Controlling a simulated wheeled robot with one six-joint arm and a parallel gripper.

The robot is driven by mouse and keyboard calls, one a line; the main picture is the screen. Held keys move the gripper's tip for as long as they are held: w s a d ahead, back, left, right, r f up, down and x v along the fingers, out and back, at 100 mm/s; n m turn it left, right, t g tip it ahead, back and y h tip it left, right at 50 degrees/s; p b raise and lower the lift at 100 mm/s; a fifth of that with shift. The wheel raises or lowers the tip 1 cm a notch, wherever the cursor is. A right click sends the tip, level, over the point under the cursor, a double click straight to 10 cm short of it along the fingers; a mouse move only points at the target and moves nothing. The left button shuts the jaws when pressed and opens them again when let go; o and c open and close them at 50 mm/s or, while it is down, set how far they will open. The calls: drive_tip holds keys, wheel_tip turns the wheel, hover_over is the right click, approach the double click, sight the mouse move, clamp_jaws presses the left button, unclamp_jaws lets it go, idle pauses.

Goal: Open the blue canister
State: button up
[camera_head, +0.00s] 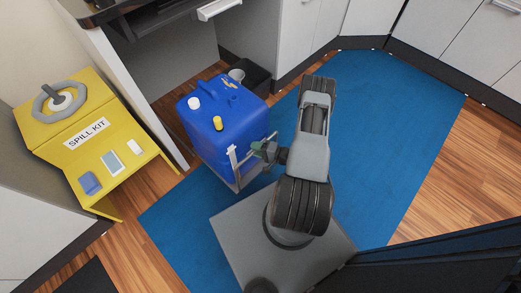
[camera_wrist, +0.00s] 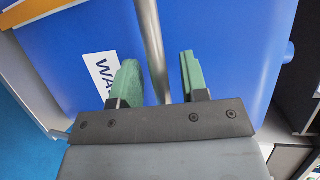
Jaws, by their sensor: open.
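My gripper (camera_head: 262,149) is at the right side of the canister, near the frame, below the level of the caps in the picture. In the wrist view my gripper (camera_wrist: 160,82) is open, its green fingers apart with a metal bar (camera_wrist: 152,45) showing between them. The canister's blue side (camera_wrist: 225,40) with a partly hidden white label (camera_wrist: 98,68) fills the background.
A yellow spill kit (camera_head: 88,140) with a grey ring on top stands at the left. A dark bin (camera_head: 250,76) stands behind the canister, by white cabinets (camera_head: 305,35). A blue mat (camera_head: 400,130) covers the floor, clear at the right.

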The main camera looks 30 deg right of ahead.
drive_tip(key=p+v, duration=0.2)
drive_tip(key=v, duration=1.1)
drive_tip(key=shift+s+d, duration=0.25)
drive_tip(key=shift+s, duration=0.05)
drive_tip(key=shift+r, duration=0.1)
